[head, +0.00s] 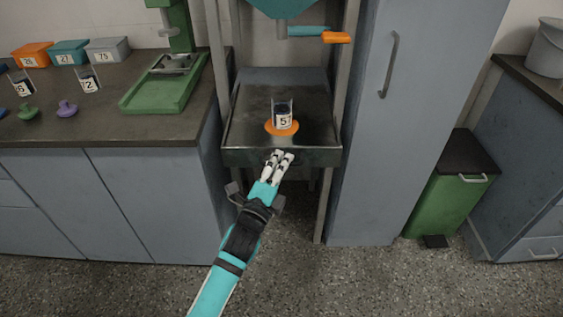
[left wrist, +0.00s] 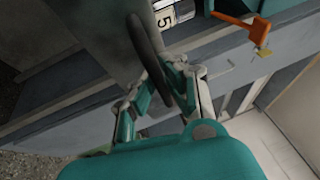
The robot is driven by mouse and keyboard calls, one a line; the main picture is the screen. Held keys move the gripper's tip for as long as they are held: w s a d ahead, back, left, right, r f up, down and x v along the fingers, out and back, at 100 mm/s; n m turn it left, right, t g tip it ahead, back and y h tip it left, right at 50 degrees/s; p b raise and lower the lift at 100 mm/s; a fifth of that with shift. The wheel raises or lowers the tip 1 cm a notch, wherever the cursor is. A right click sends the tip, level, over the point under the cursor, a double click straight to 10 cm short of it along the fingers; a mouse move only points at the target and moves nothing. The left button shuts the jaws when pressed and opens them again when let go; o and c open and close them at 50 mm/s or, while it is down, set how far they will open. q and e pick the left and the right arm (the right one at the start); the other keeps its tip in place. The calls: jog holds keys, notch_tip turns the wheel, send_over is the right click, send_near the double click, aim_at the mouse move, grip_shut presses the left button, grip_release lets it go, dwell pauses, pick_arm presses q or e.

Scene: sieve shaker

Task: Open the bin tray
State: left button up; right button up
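The bin tray (head: 248,110) is a dark metal tray in the frame under the teal hopper. A small clear container labelled 5 (head: 283,117) stands on an orange disc (head: 270,127) on it. My left gripper (head: 280,156) is at the middle of the tray's front edge. In the left wrist view, the tray's dark curved handle (left wrist: 147,50) runs between the fingers (left wrist: 163,85), which sit close on either side of it and look shut on it. The fingers partly hide the handle in the head view. My right gripper is not in view.
An orange-tipped lever (head: 336,37) sticks out above the tray. A tall grey cabinet (head: 385,140) stands close on the right and a counter (head: 150,130) on the left. A green bin (head: 445,200) stands farther right. The floor in front is clear.

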pick_arm(q)
jog(key=o, duration=0.5)
jog(key=v, duration=1.2)
